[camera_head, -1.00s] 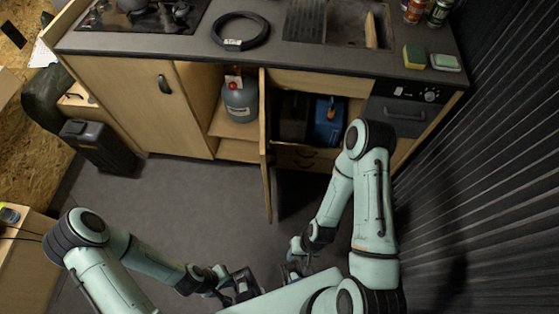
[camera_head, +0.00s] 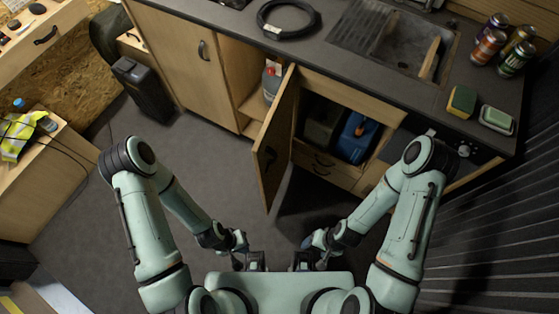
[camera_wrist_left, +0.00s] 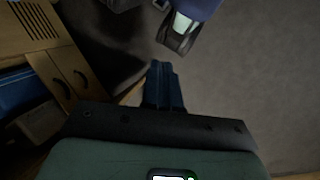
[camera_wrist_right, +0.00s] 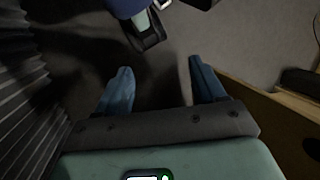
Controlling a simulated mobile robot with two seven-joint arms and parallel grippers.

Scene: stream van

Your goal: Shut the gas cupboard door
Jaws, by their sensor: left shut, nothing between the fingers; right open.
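The gas cupboard door (camera_head: 275,145) is a pale wooden panel with a dark handle. In the head view it stands open, sticking out from the counter front. Behind it the grey gas bottle (camera_head: 270,84) shows only in part inside the cupboard. My left gripper (camera_head: 255,262) is low in front of me, apart from the door; its fingers are together and empty in the left wrist view (camera_wrist_left: 163,85). My right gripper (camera_head: 303,262) is beside it, also clear of the door. Its fingers are spread and empty in the right wrist view (camera_wrist_right: 158,82).
Right of the door is an open compartment with a blue container (camera_head: 357,138) and drawers below. A black case (camera_head: 143,85) stands left. Grey floor (camera_head: 205,160) is clear.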

